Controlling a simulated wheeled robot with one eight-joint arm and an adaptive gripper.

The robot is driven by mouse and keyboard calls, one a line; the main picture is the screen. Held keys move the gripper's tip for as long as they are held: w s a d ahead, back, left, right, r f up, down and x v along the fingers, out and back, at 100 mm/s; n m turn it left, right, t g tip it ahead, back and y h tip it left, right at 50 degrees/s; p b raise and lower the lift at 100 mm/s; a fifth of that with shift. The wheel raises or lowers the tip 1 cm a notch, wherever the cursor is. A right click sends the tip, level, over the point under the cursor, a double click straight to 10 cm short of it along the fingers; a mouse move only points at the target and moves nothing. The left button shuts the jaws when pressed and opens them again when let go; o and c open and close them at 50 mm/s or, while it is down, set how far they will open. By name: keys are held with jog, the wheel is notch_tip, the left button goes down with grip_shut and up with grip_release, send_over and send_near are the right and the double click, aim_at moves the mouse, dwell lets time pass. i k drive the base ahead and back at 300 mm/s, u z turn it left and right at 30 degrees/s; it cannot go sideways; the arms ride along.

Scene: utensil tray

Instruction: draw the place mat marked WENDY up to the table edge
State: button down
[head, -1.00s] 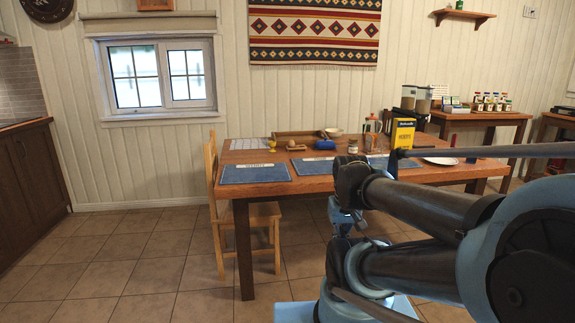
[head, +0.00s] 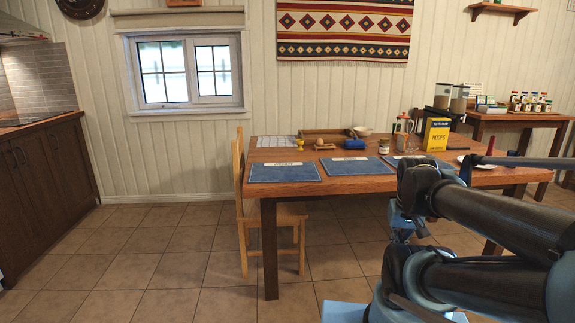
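Blue place mats with white name labels lie on the wooden table (head: 345,187). The left mat (head: 285,174) is near the table's left end, close to its front edge. The middle mat (head: 358,167) lies to its right, also near the front. A third mat (head: 391,160) shows in part beyond my arm. The labels are too small to read, so I cannot tell which mat says WENDY. My arm stands in front of the table's right half and hides part of it. I cannot make out the fingers of my gripper.
A chair (head: 273,211) stands at the table's left end. A yellow box (head: 436,134), a jar (head: 384,146), a French press (head: 403,130), a tray (head: 325,135) and a yellow egg cup (head: 300,144) stand behind the mats. Tiled floor is clear at front left.

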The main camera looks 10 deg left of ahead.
aim_at(284, 172)
jog(key=i, duration=0.95)
jog(key=u, duration=0.05)
